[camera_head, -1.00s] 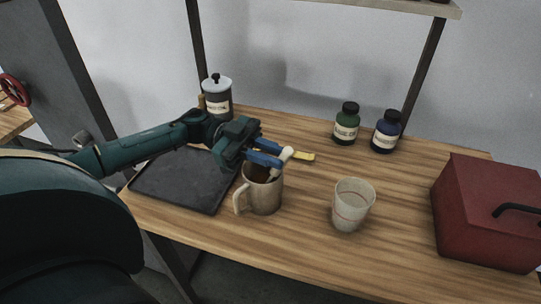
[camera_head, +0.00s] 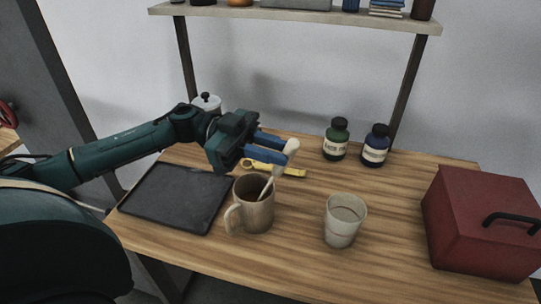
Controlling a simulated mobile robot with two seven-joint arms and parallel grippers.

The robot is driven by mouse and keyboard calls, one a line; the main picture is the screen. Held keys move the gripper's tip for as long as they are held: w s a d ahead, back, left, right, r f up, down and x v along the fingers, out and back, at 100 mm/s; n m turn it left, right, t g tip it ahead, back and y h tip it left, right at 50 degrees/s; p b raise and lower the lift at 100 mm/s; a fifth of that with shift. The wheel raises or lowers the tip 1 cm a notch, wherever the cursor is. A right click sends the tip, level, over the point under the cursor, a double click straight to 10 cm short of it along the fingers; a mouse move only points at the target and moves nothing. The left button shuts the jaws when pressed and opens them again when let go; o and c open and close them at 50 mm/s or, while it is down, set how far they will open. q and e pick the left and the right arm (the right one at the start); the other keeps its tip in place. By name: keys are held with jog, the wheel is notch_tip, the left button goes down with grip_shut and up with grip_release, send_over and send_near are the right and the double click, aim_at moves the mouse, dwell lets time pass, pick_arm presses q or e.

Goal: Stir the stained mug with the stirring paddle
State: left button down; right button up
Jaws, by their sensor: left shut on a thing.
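The stained mug (camera_head: 252,214), brownish with its handle to the left, stands upright on the wooden table. The stirring paddle (camera_head: 269,183) is a pale stick with a rounded top end. It leans to the right, and its lower part is inside the mug, where the mug's wall hides its tip. My left gripper (camera_head: 281,149) has blue fingers and is shut on the paddle's upper part, above and right of the mug's rim. My right gripper is not in view.
A clear beaker (camera_head: 344,221) stands right of the mug. A dark tray (camera_head: 175,198) lies left of it, and a yellow tool (camera_head: 291,172) lies behind. Green (camera_head: 337,141) and blue (camera_head: 375,147) bottles, a canister (camera_head: 207,103) and a red toolbox (camera_head: 480,221) stand around. A shelf (camera_head: 300,18) is above.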

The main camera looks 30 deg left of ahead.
pick_arm(q)
jog(key=shift+s+d+r, duration=0.1)
jog(key=shift+d+r, duration=0.25)
jog(key=shift+r, duration=0.5)
jog(key=shift+s+d+r, duration=0.1)
jog(key=shift+d+r, duration=0.2)
jog(key=shift+r, duration=0.55)
jog(key=shift+r, duration=2.5)
